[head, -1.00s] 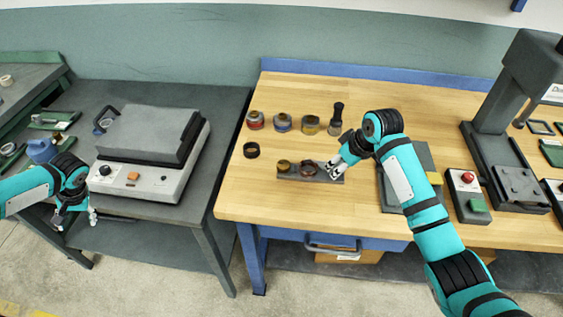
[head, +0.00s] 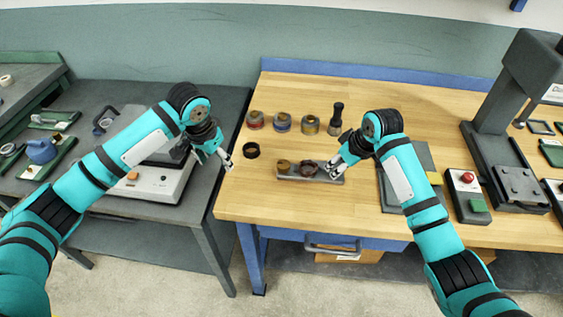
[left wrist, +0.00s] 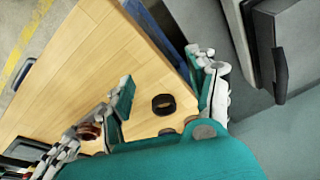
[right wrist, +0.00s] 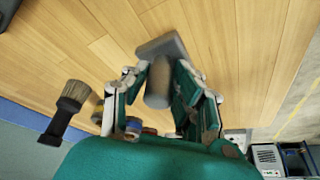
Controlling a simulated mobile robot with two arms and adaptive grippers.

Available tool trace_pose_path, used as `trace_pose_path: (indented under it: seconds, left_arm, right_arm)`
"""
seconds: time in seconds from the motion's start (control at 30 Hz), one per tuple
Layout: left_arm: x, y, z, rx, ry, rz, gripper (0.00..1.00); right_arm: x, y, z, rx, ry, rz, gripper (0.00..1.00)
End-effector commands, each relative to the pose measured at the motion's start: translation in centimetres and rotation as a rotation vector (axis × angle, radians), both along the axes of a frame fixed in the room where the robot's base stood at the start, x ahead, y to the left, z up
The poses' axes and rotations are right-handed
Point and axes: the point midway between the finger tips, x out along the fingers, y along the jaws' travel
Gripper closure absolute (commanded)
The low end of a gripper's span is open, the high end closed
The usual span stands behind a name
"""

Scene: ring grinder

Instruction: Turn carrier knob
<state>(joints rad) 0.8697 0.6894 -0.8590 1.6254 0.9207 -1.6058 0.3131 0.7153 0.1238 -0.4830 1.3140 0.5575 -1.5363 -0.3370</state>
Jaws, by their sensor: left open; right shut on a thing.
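The carrier (head: 325,180) is a low grey block on the wooden bench, with a brown ring-like part (head: 284,166) and a dark reddish one (head: 308,169) on it. My right gripper (head: 333,168) is at its right end. In the right wrist view, a grey cylinder (right wrist: 158,85), which looks like the carrier's knob, stands between the fingers in front of a grey plate (right wrist: 165,45). The fingers are shut on it, though exact contact is partly hidden. My left gripper (head: 228,160) is open and empty above the bench's left edge, left of the carrier.
A black ring (head: 251,150) lies between my left gripper and the carrier. A control box with a red button (head: 467,178) and a press (head: 500,130) stand right. A grey machine (head: 150,185) is on the left table.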

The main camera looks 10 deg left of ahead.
Motion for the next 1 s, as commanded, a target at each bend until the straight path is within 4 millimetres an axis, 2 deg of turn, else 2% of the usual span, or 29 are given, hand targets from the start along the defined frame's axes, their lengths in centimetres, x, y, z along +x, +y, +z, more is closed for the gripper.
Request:
trace_pose_path:
  seconds: [0.03,0.13,0.23,0.4,0.57,0.8,1.0]
  left_arm:
    - [0.5,-3.5,1.5,-0.038,-0.027,-0.077,0.41]
    - [0.9,-8.1,3.9,-0.087,-0.068,-0.195,0.41]
    - [1.0,-11.1,5.7,-0.118,-0.100,-0.274,0.41]
    - [1.0,-13.3,6.9,-0.144,-0.123,-0.335,0.41]
    - [1.4,-13.9,5.4,-0.145,-0.123,-0.340,0.41]
    - [2.8,-15.1,0.9,-0.146,-0.122,-0.338,0.41]
    - [3.9,-15.9,-2.2,-0.145,-0.124,-0.338,0.41]
  right_arm:
    - [0.0,-0.1,0.0,0.000,0.000,-0.001,1.00]
    - [0.0,-0.1,0.0,0.000,0.000,-0.001,1.00]
    - [0.0,-0.1,0.0,0.000,0.000,-0.001,1.00]
    - [0.0,-0.1,0.0,0.000,0.000,-0.001,1.00]
    - [0.0,-0.1,0.0,0.000,0.000,-0.001,1.00]
    - [0.0,0.0,0.0,0.000,0.000,0.000,1.00]
    - [0.0,0.0,0.0,0.000,0.000,0.000,1.00]
